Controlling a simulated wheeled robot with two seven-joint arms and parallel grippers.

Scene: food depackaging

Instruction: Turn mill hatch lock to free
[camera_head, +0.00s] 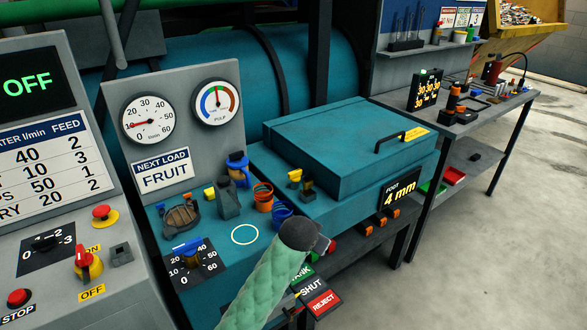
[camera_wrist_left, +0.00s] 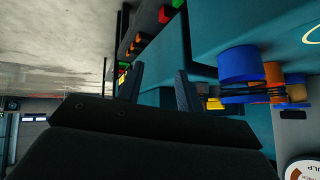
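The teal mill hatch (camera_head: 335,145) is closed on the mill body, with a black bar handle (camera_head: 388,140) on top. Small black-and-yellow pieces (camera_head: 307,190) at its left front corner look like the lock; I cannot tell its setting. A yellow piece (camera_wrist_left: 213,103) in the left wrist view may belong to it. My left arm rises from the bottom of the head view, its dark wrist in front of the mill's front edge. My left gripper (camera_wrist_left: 160,76) shows two separated fingers with nothing between them; the head view hides its fingers. My right gripper is not in view.
Blue and orange cups (camera_head: 263,197) stand left of the hatch, and a blue one (camera_wrist_left: 240,65) is close in the wrist view. A dial panel (camera_head: 190,262) and SHUT/REJECT labels (camera_head: 318,295) are nearby. Orange knobs (camera_head: 380,222) line the front below the hatch.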

